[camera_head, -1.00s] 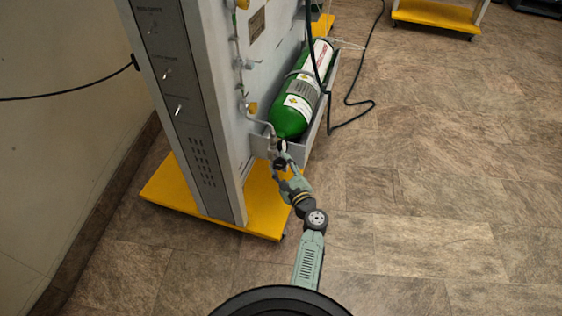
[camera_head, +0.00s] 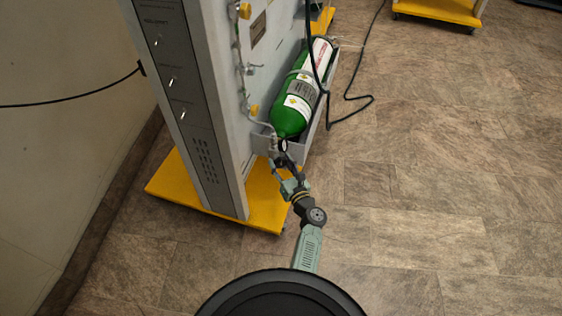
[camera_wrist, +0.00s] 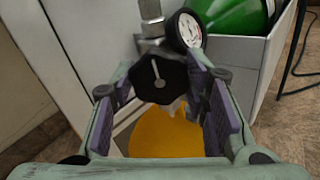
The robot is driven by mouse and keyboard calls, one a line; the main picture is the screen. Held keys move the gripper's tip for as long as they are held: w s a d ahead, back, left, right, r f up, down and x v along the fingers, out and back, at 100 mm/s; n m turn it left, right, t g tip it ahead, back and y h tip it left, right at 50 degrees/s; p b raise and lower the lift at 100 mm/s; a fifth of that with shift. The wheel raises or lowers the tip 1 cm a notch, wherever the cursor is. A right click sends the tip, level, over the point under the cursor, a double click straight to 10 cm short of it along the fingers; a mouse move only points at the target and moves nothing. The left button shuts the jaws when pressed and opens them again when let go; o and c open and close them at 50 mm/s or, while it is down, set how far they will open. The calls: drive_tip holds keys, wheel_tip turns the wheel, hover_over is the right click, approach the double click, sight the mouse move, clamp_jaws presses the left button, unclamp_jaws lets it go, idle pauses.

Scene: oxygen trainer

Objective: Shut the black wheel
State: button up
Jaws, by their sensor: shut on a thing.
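The black wheel (camera_wrist: 158,78) is a faceted knob with a white pointer line on its face. It sits below a metal stem, beside a round white gauge (camera_wrist: 190,30). My gripper (camera_wrist: 160,88) has its two purple-padded fingers on either side of the wheel and is shut on it. In the head view my gripper (camera_head: 285,167) is at the lower front end of the green oxygen cylinder (camera_head: 290,119). The wheel is too small and covered there to make out clearly.
The cylinder lies tilted in a grey holder (camera_head: 304,148) on the side of a grey cabinet (camera_head: 212,105). The cabinet stands on a yellow base (camera_head: 262,213). A black hose (camera_head: 346,118) runs to the right of the cylinder. The tiled floor (camera_head: 440,190) at right is clear.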

drive_tip(key=shift+m, duration=0.5)
drive_tip(key=o, duration=1.2)
drive_tip(key=shift+c, duration=0.2)
drive_tip(key=v, duration=1.2)
